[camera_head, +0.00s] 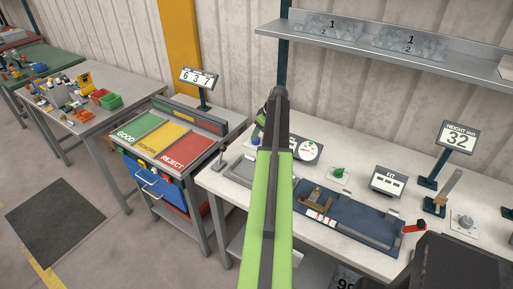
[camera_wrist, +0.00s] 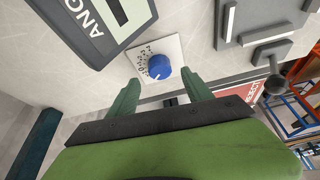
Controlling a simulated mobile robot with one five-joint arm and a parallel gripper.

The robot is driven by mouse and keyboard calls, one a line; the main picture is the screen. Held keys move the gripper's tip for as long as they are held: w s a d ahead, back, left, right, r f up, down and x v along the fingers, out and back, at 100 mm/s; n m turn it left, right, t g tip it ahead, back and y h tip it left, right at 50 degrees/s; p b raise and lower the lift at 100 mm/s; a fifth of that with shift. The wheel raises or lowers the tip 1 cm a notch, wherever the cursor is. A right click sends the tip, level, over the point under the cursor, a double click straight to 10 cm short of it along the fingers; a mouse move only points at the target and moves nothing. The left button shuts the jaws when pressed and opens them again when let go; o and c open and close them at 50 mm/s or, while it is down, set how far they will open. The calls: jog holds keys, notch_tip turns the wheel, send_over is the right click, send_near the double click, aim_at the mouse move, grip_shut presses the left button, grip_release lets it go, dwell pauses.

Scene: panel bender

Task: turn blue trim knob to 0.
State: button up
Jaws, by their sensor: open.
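The blue trim knob (camera_wrist: 158,67) is a round dial on a white square plate (camera_wrist: 170,46) with a printed number scale, seen in the wrist view. A light pointer mark shows on the knob, but its exact reading is too small to tell. My gripper (camera_wrist: 162,82) is open, with its two green fingers spread to the left and right of the knob and just short of it. The fingers look apart from the knob.
In the wrist view, a dark-framed display (camera_wrist: 100,22) lettered "ANG" is close at upper left. A grey block device (camera_wrist: 258,22) and a lever with a black ball (camera_wrist: 276,84) are at right. In the head view, a green knob (camera_head: 340,172) and a FIT display (camera_head: 390,181) share the bench.

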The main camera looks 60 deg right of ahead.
jog(key=b+x, duration=0.2)
jog(key=x, duration=0.2)
jog(key=shift+f+b, duration=0.3)
jog(key=shift+b, duration=0.05)
jog(key=shift+r, duration=0.1)
